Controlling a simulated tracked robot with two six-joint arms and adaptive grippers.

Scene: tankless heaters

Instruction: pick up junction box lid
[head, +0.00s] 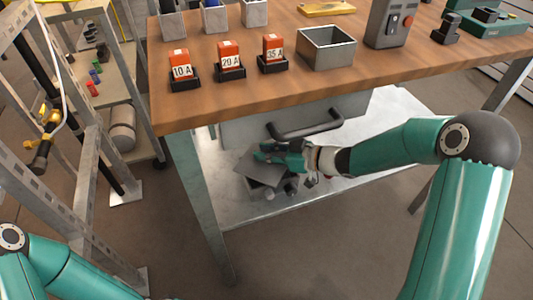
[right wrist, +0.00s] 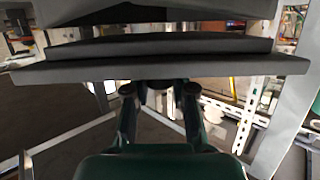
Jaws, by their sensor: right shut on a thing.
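The junction box lid is a thin grey plate (head: 259,170), tilted in the head view, just under the front edge of the workbench. My right gripper (head: 281,152) is shut on it at its upper edge. In the right wrist view the plate (right wrist: 160,63) spans the picture edge-on, in front of the gripper's fingers (right wrist: 159,92). A darker box shape with small parts shows partly beneath the plate in the head view; most of it is hidden. My left arm shows at the lower left, but its gripper is out of view.
The wooden workbench (head: 390,70) carries orange labelled blocks (head: 231,55), an open grey bin (head: 327,48) and a switch box (head: 388,23). A drawer with a dark handle (head: 305,127) hangs beside my gripper, above a light lower shelf (head: 245,212). A metal rack stands at left.

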